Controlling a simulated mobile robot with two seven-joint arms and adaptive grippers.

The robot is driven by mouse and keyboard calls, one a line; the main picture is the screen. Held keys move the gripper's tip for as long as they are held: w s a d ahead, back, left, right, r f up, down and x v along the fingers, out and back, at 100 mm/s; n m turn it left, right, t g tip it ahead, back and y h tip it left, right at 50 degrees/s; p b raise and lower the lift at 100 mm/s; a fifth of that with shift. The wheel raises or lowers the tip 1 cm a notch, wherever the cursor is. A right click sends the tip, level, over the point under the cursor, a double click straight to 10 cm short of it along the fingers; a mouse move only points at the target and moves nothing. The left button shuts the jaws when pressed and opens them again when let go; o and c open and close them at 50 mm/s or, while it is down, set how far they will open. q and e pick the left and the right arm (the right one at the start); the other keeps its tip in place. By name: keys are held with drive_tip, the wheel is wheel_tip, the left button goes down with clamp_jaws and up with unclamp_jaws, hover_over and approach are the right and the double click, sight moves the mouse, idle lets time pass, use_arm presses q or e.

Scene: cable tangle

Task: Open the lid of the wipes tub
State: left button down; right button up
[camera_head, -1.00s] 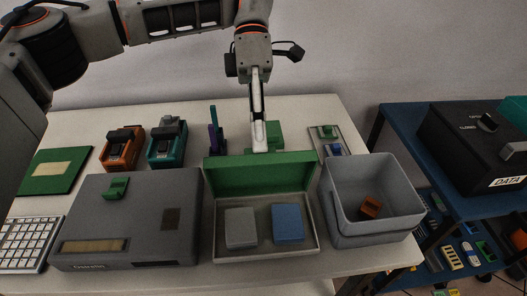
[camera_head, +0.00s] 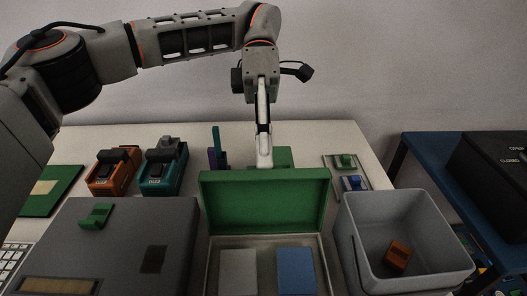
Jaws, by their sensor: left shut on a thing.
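The wipes tub (camera_head: 328,262) is an open, shallow light-grey box at the bottom middle, cut off by the lower picture edge. Its green lid (camera_head: 266,206) stands raised along the far side, inner face toward me. A grey block (camera_head: 238,272) and a blue block (camera_head: 295,272) lie inside the tub. My left gripper (camera_head: 264,163) points down at the middle of the lid's top edge and is shut there. The lid partly hides its fingertips. My right gripper is out of view.
A grey bin (camera_head: 350,225) with an orange block (camera_head: 397,256) stands right of the tub. A grey box (camera_head: 120,225) stands left. Orange (camera_head: 113,172) and teal (camera_head: 163,170) devices sit behind it. A green block (camera_head: 284,156) is behind the lid.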

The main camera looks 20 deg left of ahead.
sight(264, 199)
use_arm(q)
wheel_tip(264, 199, down, 4)
drive_tip(key=shift+w+a+r, duration=0.1)
drive_tip(key=shift+r, duration=0.05)
drive_tip(key=c, duration=2.2)
unclamp_jaws()
drive_tip(key=shift+o, duration=1.2)
drive_tip(key=shift+w, duration=0.1)
drive_tip(key=shift+r, duration=0.3)
drive_tip(key=shift+c, duration=1.3)
wheel_tip(264, 199, up, 12)
